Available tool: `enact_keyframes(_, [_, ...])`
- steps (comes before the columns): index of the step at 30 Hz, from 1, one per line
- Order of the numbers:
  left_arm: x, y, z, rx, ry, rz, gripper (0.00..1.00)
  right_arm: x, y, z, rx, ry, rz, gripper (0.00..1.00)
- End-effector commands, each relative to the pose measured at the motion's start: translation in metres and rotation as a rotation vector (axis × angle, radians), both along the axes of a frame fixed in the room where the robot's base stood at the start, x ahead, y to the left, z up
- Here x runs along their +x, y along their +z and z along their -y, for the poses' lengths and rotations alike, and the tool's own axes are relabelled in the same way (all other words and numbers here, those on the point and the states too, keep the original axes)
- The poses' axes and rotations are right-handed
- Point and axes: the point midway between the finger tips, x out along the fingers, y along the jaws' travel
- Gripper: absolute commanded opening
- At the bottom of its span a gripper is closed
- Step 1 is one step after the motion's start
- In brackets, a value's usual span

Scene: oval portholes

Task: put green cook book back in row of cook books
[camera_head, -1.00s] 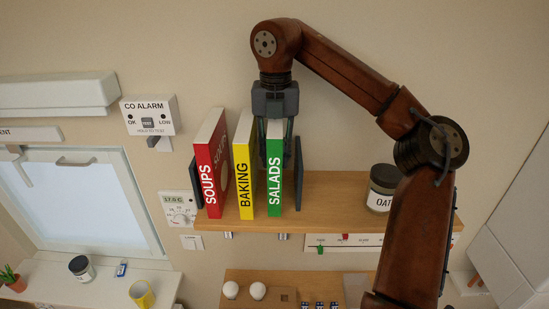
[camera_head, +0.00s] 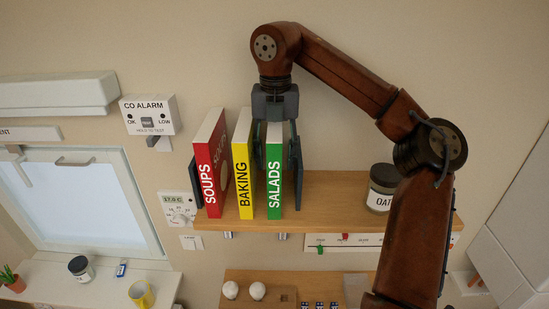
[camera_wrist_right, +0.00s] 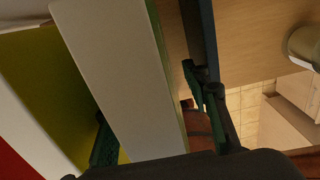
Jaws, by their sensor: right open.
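The green SALADS cook book (camera_head: 274,172) stands upright on the wooden shelf (camera_head: 340,200), at the right end of the row. The yellow BAKING book (camera_head: 243,170) is on its left and the red SOUPS book (camera_head: 211,170) at the far left. My right gripper (camera_head: 276,150) is open above the green book, with a finger on either side of it. In the wrist view, the green book's pale page block (camera_wrist_right: 115,70) lies between the spread fingers; I cannot tell whether they touch it. My left gripper is not in view.
A dark bookend (camera_head: 298,180) stands just right of the green book, and another (camera_head: 196,182) left of the red one. An oat jar (camera_head: 381,188) stands farther right on the shelf, with bare shelf between. A wall thermostat (camera_head: 178,208) is at left.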

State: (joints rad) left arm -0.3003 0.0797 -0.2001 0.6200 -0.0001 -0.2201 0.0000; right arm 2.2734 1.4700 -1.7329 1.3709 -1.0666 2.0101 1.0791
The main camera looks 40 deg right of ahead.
Motion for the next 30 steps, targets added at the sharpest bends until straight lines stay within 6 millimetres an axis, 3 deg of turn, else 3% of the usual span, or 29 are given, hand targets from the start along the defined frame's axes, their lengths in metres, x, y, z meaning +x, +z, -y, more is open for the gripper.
enact_keyframes(8, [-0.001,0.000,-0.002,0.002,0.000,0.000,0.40,0.001,0.005,-0.001,-0.001,0.001,-0.001,0.43])
enact_keyframes(21, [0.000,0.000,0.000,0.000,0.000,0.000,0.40,0.000,0.053,0.000,-0.002,-0.002,0.004,0.43])
enact_keyframes(30, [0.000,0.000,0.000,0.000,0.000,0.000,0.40,0.001,0.072,0.000,-0.001,0.000,-0.001,0.43])
